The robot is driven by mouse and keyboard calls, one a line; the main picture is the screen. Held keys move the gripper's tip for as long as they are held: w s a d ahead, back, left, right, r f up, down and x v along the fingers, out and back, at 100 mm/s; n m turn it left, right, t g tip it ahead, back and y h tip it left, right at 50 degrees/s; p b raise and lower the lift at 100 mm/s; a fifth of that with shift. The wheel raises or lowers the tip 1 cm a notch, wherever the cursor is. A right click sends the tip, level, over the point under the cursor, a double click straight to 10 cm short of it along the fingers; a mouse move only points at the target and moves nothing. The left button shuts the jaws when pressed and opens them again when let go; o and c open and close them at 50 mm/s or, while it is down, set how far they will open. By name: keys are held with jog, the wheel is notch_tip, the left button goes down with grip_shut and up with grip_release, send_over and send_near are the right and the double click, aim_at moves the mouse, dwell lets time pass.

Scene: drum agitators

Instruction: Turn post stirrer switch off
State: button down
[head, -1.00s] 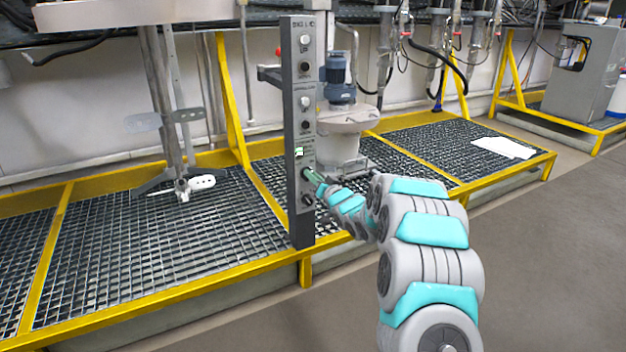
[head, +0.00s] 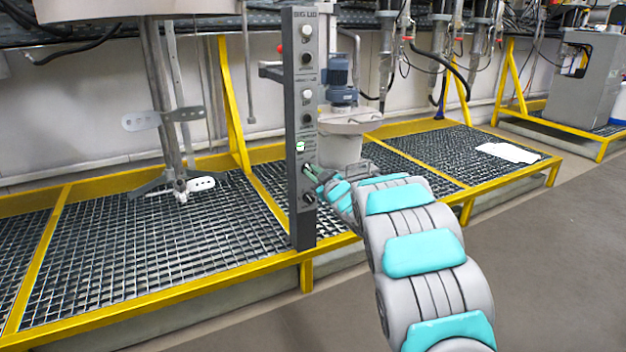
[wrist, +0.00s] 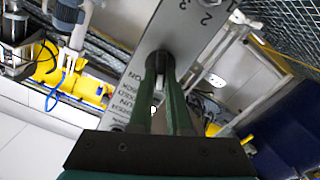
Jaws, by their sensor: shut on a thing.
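The grey control post (head: 302,225) stands upright at the front of the grating, with a column of knobs and buttons on its face. A small green light (head: 300,147) glows on it. My gripper (head: 312,172) reaches the post just below this light. In the wrist view, my gripper's green fingers (wrist: 166,88) are shut on a dark switch knob (wrist: 160,58) on the panel. Digits 1, 2 and 3 are printed beyond the knob, and blurred lettering runs beside it. The fingers hide much of the knob, so I cannot tell its setting.
Another dark knob (head: 309,198) sits on the post just below my gripper. A blue motor (head: 338,80) on a grey drum stands behind the post. A stirrer shaft (head: 160,100) hangs at the left. Yellow-framed grating (head: 220,225) lies behind; the floor (head: 560,270) at right is clear.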

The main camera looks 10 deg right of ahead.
jog(key=shift+f+n+b, duration=0.1)
jog(key=shift+n+b, duration=0.75)
jog(key=shift+n, duration=0.45)
jog(key=c, duration=0.9)
grip_release()
jog(key=shift+a, duration=0.1)
jog(key=shift+o, duration=0.2)
jog(key=shift+s, duration=0.15)
jog(key=v, duration=0.7)
jog(key=shift+s+p, duration=0.25)
jog(key=shift+p, duration=0.05)
